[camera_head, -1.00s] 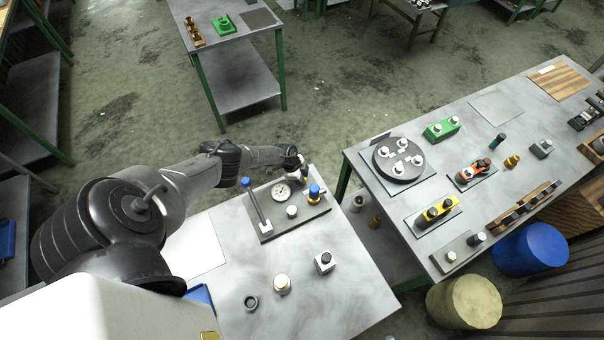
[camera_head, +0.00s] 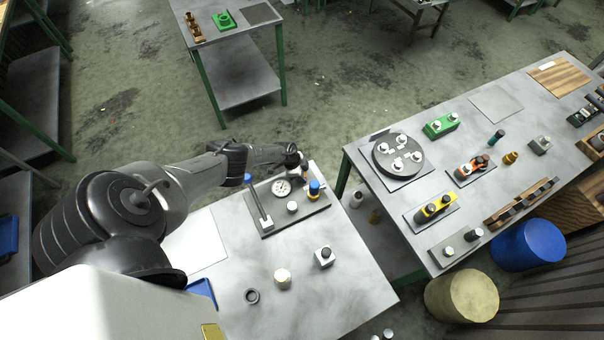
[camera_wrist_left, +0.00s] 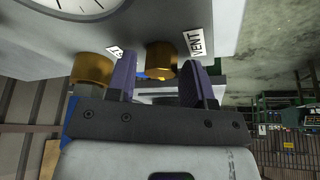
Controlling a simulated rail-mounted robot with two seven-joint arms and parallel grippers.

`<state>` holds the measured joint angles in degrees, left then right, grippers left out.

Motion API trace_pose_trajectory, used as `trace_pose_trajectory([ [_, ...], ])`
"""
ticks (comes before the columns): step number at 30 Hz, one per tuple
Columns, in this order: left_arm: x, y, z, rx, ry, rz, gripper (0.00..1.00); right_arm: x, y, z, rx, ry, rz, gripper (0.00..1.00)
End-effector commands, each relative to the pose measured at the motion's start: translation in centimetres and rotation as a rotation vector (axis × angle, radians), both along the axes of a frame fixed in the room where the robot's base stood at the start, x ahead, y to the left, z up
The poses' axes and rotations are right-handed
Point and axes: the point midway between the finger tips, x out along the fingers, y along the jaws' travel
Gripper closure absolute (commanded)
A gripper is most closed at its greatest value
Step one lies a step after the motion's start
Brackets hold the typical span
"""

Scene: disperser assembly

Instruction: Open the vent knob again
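My left gripper (camera_head: 303,172) is at the far right corner of the dark panel plate (camera_head: 265,228). In the left wrist view, its two purple fingers (camera_wrist_left: 162,80) stand apart on either side of a brass fitting (camera_wrist_left: 161,58) beside the VENT label (camera_wrist_left: 196,43). A pale grey part shows between the fingers below the brass; whether they press on it I cannot tell. In the head view the gripper hides the vent knob. A blue knob on a brass base (camera_head: 314,190) stands close by, and its brass (camera_wrist_left: 92,68) shows left of the fingers. My right gripper is out of view.
A round gauge (camera_head: 282,188), a white knob (camera_head: 292,207) and a tall blue-topped lever (camera_head: 258,205) share the plate. A hex part (camera_head: 282,277), a dark ring (camera_head: 252,296) and a small block (camera_head: 324,257) lie on the table nearer me. The front right tabletop is clear.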

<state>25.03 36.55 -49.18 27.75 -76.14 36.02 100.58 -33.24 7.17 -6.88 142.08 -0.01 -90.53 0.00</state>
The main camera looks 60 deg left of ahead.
Motion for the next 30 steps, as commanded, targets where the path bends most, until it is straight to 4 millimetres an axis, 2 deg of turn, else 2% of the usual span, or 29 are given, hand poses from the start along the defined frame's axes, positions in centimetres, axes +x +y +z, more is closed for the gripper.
trace_pose_trajectory([
  [3,0.0,0.0,0.0,0.0,0.0,0.0,0.43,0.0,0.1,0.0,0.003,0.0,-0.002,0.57],
  [10,0.0,0.0,0.1,0.001,0.001,-0.001,0.43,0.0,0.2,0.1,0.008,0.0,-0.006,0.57],
  [14,-0.3,0.2,0.9,0.001,0.001,-0.001,0.43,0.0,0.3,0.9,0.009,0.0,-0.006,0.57],
  [20,-1.2,0.9,4.0,0.002,0.001,-0.003,0.43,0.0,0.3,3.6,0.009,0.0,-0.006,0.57],
  [27,-2.9,2.0,8.9,0.001,0.002,-0.003,0.43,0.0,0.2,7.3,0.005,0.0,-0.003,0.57],
  [28,-2.9,2.1,8.5,0.003,0.001,-0.005,0.43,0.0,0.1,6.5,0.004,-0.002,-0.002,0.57],
  [30,-3.1,2.3,9.0,0.004,-0.002,-0.005,0.43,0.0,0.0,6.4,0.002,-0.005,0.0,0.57],
])
